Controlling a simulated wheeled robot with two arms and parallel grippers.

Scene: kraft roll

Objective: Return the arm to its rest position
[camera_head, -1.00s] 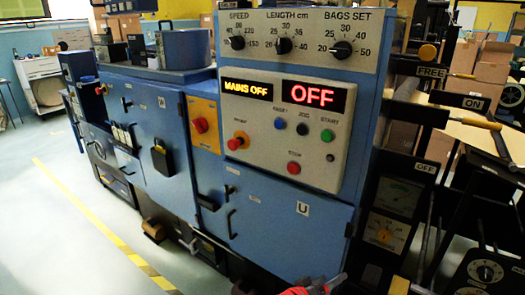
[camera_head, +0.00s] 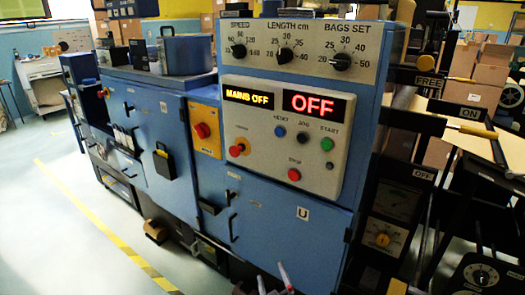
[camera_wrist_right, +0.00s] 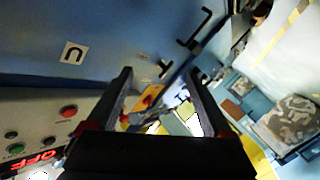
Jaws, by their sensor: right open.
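My right gripper (camera_head: 273,280) shows at the bottom edge of the head view, in front of the lower blue door. Only its fingertips show there, pointing up and apart. In the right wrist view the two dark fingers of the same gripper (camera_wrist_right: 158,75) are spread, with nothing between them. The rest of the right arm is out of the head view. My left gripper is not in view.
The blue machine (camera_head: 285,215) fills the middle. Its control panel (camera_head: 265,150) shows MAINS OFF and OFF. Yellow-tipped levers (camera_head: 478,132) stick out at the right. Open floor with a yellow-black stripe (camera_head: 95,228) lies at the left.

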